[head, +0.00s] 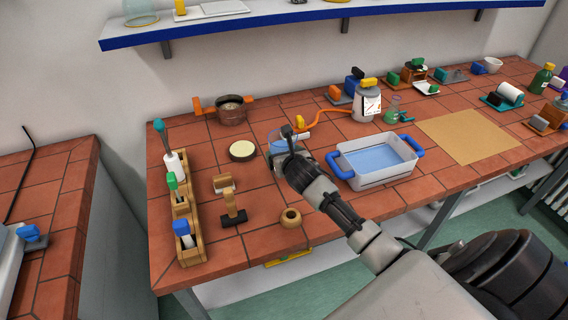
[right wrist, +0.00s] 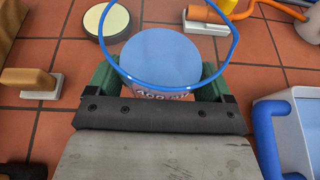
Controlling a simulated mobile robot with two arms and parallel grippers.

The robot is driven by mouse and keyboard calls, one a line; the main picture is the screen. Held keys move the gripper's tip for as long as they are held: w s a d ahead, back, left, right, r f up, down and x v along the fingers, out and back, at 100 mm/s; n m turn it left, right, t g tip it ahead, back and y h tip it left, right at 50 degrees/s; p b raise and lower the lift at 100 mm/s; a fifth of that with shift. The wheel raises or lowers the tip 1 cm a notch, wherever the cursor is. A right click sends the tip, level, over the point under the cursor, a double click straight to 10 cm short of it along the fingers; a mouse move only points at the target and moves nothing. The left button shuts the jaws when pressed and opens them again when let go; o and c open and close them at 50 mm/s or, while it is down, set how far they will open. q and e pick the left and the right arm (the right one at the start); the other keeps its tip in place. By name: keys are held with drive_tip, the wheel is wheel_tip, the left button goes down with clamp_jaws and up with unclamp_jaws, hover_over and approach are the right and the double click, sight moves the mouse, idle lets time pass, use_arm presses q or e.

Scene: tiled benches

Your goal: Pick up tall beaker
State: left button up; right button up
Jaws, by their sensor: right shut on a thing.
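A clear beaker with a blue rim, light blue inside and printed markings low on its wall, shows in the right wrist view (right wrist: 160,58). In the head view the beaker (head: 282,139) is partly hidden behind my right gripper (head: 291,155). In the right wrist view my right gripper (right wrist: 158,75) has its green fingers on either side of the beaker, shut on it. The beaker looks upright; I cannot tell whether its base touches the bench. My left gripper is not in view.
On the tiled bench (head: 215,140), a cream-topped round disc (head: 242,150) lies left of the beaker and a white tub with blue handles (head: 405,176) stands right. An orange hose (head: 325,115) runs behind. A wooden rack (head: 190,246), brush (head: 232,205) and ring (head: 291,217) are nearby.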

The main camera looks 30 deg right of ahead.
drive_tip(key=s+r+b, duration=0.1)
drive_tip(key=s+r, duration=0.6)
drive_tip(key=s, duration=0.4)
drive_tip(key=shift+s+a+r, duration=0.25)
drive_tip(key=shift+s+a, duration=0.05)
drive_tip(key=shift+s, duration=0.05)
drive_tip(key=o, duration=0.4)
drive_tip(key=c, duration=0.6)
